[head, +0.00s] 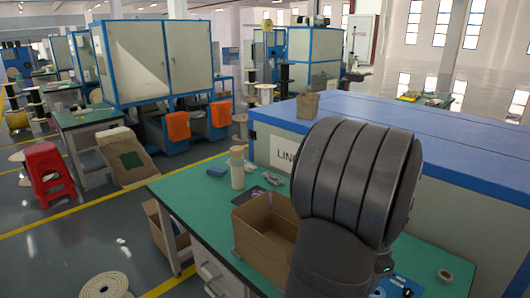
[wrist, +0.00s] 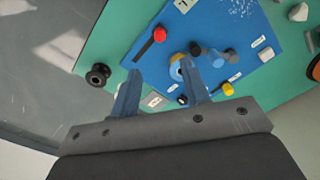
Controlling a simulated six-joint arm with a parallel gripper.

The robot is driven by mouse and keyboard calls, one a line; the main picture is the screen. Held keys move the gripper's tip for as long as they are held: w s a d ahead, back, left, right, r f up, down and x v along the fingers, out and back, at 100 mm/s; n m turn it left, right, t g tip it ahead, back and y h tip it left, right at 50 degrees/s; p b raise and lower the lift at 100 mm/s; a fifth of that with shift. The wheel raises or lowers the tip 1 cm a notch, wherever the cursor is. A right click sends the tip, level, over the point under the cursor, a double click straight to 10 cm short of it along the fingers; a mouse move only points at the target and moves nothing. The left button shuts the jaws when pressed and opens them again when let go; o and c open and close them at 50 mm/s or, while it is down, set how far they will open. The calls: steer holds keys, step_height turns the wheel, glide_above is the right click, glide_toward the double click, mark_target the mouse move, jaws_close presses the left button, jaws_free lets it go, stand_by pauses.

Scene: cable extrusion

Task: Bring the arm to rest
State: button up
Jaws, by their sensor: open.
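My gripper (wrist: 160,92) shows in the wrist view with its two blue fingers spread apart and nothing between them. It is above a blue panel (wrist: 152,62) that carries a red-tipped lever, a yellow-tipped lever, grey knobs and small white labels. The panel lies on a green bench top (wrist: 104,42). In the head view my dark arm covers much of the right side, and the gripper itself is hidden. Part of the blue panel shows beside the arm (head: 396,287).
An open cardboard box (head: 262,232) stands on the green bench (head: 185,196) left of my arm. A cream bottle (head: 237,168) stands behind it. A long blue-topped cabinet (head: 452,165) borders the bench. A black spool (wrist: 98,75) sits near the bench edge. A red stool (head: 47,172) stands on the floor.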

steer(key=shift+w+a+r, duration=0.1)
steer(key=shift+a+r, duration=0.05)
steer(key=shift+r, duration=0.5)
steer(key=shift+w+a+r, duration=0.1)
steer(key=shift+a+r, duration=0.05)
steer(key=shift+r, duration=0.45)
stand_by(0.3)
steer(key=f+n, duration=0.3)
steer(key=f, duration=0.2)
steer(key=f+n, duration=0.3)
steer(key=f, duration=0.2)
steer(key=f+n, duration=0.3)
steer(key=f, duration=0.2)
steer(key=shift+s+d+f, duration=0.1)
steer(key=shift+s+d, duration=0.1)
steer(key=shift+s, duration=0.1)
stand_by(0.3)
jaws_close()
